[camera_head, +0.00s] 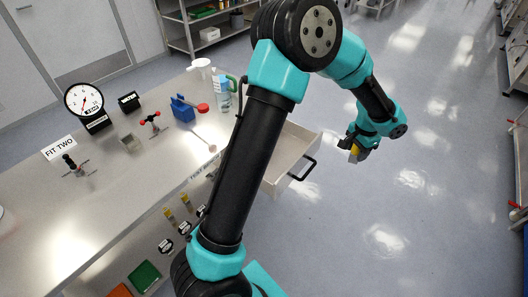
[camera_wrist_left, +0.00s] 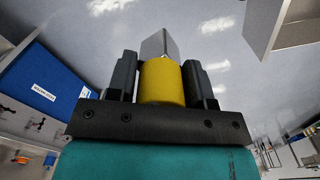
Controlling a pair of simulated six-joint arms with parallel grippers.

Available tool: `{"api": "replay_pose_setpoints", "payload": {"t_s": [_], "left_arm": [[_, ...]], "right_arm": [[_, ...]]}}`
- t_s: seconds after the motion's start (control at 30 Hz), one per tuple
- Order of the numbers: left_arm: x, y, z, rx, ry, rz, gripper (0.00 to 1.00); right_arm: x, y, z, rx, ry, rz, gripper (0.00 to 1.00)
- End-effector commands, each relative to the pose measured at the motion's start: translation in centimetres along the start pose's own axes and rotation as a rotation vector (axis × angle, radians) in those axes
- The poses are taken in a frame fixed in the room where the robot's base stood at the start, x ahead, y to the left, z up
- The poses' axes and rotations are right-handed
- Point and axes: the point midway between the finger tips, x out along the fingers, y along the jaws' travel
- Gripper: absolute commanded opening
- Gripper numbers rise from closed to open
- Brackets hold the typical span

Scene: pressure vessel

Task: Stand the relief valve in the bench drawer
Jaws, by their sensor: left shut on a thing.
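My left gripper (camera_head: 357,151) is shut on the relief valve (camera_head: 354,153), out over the floor to the right of the open drawer. In the left wrist view the valve (camera_wrist_left: 162,82) shows a yellow cylindrical body with a silver faceted end, between the two dark fingers of the left gripper (camera_wrist_left: 162,80). The bench drawer (camera_head: 288,160) is pulled out from the bench, pale inside, with a dark handle on its front. My own arm hides part of the drawer. The valve is apart from the drawer. My right gripper is not in view.
The bench (camera_head: 75,215) carries a pressure gauge (camera_head: 84,100), a blue block (camera_head: 182,109), a bottle (camera_head: 222,95) and a FIT TWO sign (camera_head: 59,148). Yellow-topped parts (camera_head: 186,200) stand below its front edge, near a green bin (camera_head: 144,276).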

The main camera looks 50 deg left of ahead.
Motion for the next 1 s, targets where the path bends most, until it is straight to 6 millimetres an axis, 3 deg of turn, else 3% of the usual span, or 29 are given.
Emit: {"api": "replay_pose_setpoints", "payload": {"t_s": [0.27,0.6,0.8,1.0], "left_arm": [[2.3,-9.9,3.7,0.076,0.003,0.011,0.20],[5.4,-22.6,12.2,0.207,0.005,0.007,0.20],[6.6,-27.3,16.9,0.271,0.000,-0.001,0.20],[6.9,-28.7,18.3,0.297,0.000,-0.005,0.20]], "right_arm": [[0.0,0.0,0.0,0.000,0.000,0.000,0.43],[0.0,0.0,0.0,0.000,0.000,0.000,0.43],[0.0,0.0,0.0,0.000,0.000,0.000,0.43],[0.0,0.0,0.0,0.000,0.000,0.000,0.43]]}}
